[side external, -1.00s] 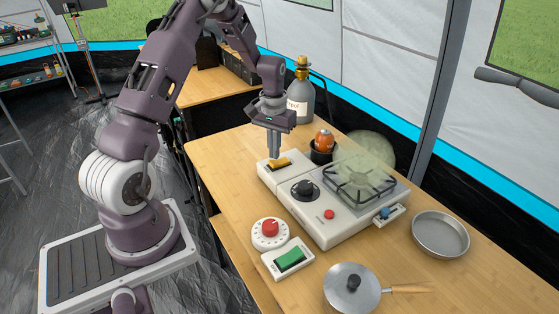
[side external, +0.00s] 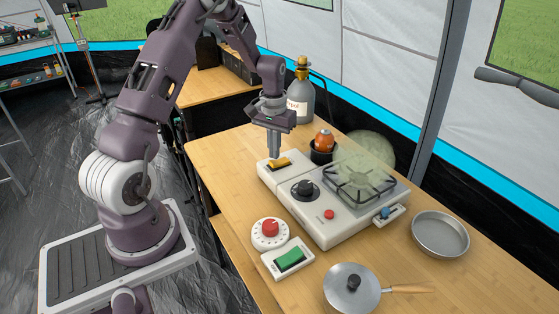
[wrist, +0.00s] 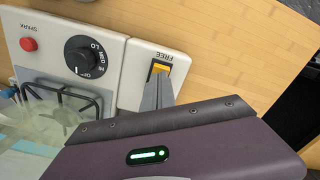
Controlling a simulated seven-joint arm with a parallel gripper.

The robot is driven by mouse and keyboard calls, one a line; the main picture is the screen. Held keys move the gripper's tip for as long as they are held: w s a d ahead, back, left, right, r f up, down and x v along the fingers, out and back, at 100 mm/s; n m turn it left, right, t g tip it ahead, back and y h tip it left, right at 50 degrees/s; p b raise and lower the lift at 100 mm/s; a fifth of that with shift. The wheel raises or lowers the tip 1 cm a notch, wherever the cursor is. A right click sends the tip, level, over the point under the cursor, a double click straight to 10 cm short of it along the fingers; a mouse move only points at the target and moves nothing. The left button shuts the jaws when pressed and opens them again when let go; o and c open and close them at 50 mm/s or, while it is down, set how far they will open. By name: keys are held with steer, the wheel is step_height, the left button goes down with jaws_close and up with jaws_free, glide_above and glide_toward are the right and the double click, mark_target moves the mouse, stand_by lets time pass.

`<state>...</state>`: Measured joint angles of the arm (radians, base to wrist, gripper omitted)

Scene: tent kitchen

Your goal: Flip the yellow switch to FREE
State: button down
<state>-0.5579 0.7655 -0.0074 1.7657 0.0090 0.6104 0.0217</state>
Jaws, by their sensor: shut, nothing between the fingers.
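The yellow switch (side external: 279,163) is a rocker on a white panel (side external: 268,177) at the far left end of the stove unit. In the wrist view the yellow switch (wrist: 159,67) shows just past my fingertips, with the printed word FREE beside its visible end. My gripper (side external: 274,157) is shut and empty, pointing down at the switch. In the wrist view my gripper (wrist: 157,82) covers part of the switch. The tips are at or just above it; I cannot tell whether they touch. The rocker's tilt is not clear.
The stove (side external: 325,228) has a black knob (side external: 305,189), a red button (side external: 329,214) and a burner grate (side external: 360,180). An orange item in a black cup (side external: 321,152) and a gas bottle (side external: 300,98) stand behind.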

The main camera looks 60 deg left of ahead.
mark_target(275, 162)
steer(key=shift+f, duration=1)
stand_by(0.8)
steer(key=shift+r, duration=3.5)
steer(key=shift+r, duration=0.1)
steer(key=s+d+r+m+t, duration=0.1)
steer(key=s+d+r+m, duration=0.1)
steer(key=s+d+r, duration=0.4)
steer(key=s+d+r+m+t, duration=0.1)
steer(key=s+d+r+t, duration=0.1)
steer(key=d+r, duration=0.7)
steer(key=s+d+r+m+t, duration=0.1)
steer(key=s+d, duration=0.2)
steer(key=s, duration=0.4)
steer(key=s+d+r+m+t, duration=0.1)
steer(key=s+d, duration=0.3)
steer(key=s, duration=0.4)
steer(key=shift+d+r+m+t, duration=0.3)
steer(key=shift+r+m, duration=0.2)
steer(key=shift+r, duration=0.15)
